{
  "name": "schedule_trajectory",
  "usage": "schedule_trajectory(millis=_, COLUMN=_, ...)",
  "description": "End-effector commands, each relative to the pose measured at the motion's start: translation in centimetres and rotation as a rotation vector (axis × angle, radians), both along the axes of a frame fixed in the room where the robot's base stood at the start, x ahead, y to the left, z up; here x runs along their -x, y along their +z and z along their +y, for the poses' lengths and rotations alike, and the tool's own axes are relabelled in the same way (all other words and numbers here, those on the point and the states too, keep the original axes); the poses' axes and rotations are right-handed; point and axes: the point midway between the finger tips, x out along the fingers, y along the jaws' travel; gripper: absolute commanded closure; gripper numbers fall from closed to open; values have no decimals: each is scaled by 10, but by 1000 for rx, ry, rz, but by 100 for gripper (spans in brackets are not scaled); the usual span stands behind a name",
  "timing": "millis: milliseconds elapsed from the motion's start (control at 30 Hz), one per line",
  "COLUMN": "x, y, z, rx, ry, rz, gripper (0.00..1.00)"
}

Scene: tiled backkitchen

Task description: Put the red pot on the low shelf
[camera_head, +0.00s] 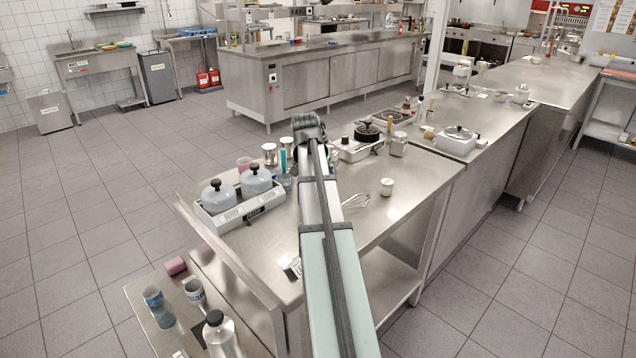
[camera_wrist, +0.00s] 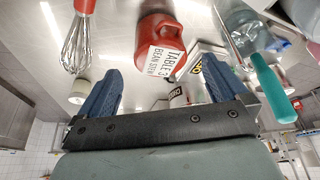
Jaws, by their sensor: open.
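The red pot (camera_wrist: 170,28) shows in the wrist view, upper middle, with a white label reading "TABLE 3 BEAN STEW". It sits on a steel surface, beyond my fingertips. My gripper (camera_wrist: 161,66) is open, its two blue fingers apart with nothing between them; the pot is apart from both. In the head view I cannot make out the pot or my gripper; my arm covers the middle of the steel table (camera_head: 405,200). A lower steel shelf (camera_head: 390,272) shows under this table, and a lower surface (camera_head: 178,313) at the left holds cups. Which is the low shelf is unclear.
A whisk (camera_wrist: 76,45) lies left of the pot in the wrist view. A teal-handled thing (camera_wrist: 268,84) and a clear bottle (camera_wrist: 245,22) are at right. In the head view, a white tray (camera_head: 244,218) with two grey pots stands left of my arm. The table's right front is clear.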

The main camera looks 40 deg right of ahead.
Motion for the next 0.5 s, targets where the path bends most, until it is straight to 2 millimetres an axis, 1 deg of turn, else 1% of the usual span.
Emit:
schedule_trajectory(millis=33, x=1, y=8, z=3, rx=1, ry=0, rz=0, gripper=0)
schedule_trajectory(millis=200, x=5, y=27, z=10, rx=0, ry=1, rz=0, gripper=0)
schedule_trajectory(millis=333, x=6, y=36, z=14, rx=0, ry=1, rz=0, gripper=0)
schedule_trajectory(millis=500, x=8, y=41, z=16, rx=0, ry=1, rz=0, gripper=0)
